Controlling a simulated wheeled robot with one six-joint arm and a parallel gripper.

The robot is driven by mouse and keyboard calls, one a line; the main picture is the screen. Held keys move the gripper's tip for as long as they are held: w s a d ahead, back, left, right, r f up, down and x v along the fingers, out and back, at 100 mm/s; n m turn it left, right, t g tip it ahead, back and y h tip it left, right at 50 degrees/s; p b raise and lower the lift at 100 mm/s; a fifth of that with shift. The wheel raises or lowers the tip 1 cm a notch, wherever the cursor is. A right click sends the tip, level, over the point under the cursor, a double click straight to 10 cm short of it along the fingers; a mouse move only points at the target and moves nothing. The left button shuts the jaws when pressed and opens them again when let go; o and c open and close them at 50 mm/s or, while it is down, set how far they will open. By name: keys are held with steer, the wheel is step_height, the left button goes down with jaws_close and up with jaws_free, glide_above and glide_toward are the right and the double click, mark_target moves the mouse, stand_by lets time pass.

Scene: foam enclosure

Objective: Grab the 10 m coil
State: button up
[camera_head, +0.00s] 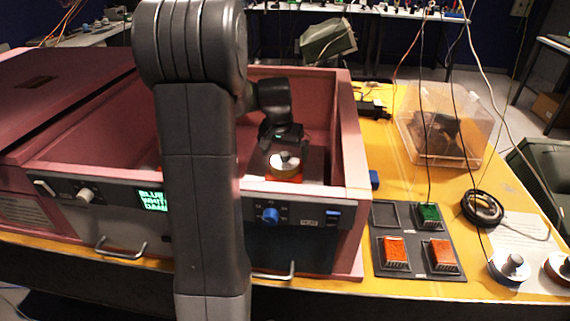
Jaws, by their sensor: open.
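A round coil (284,168) with a silvery top and knob and an orange base sits inside the pink foam enclosure (347,130). Two similar round pieces are on the yellow table at the far right, one silvery with a blue base (510,268) and one brownish (559,269), cut by the picture edge. No length label is readable, so I cannot tell which is the 10 m one. My gripper (283,145) is open, just above the knob of the coil in the enclosure; its fingers are small and dark, and whether they touch the knob is unclear.
The enclosure's front wall carries a panel with a green display (153,200) and a blue knob (271,215). My arm hides part of it. On the right are a dark tray (420,264) with orange and green blocks, a black cable loop (482,208), a clear box (445,125) and hanging wires.

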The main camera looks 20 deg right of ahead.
mark_target(285, 154)
steer(key=shift+p+x, duration=0.3)
steer(key=shift+x, duration=1.55)
steer(key=shift+d, duration=0.1)
steer(key=c, duration=1.1)
steer(key=shift+r, duration=0.1)
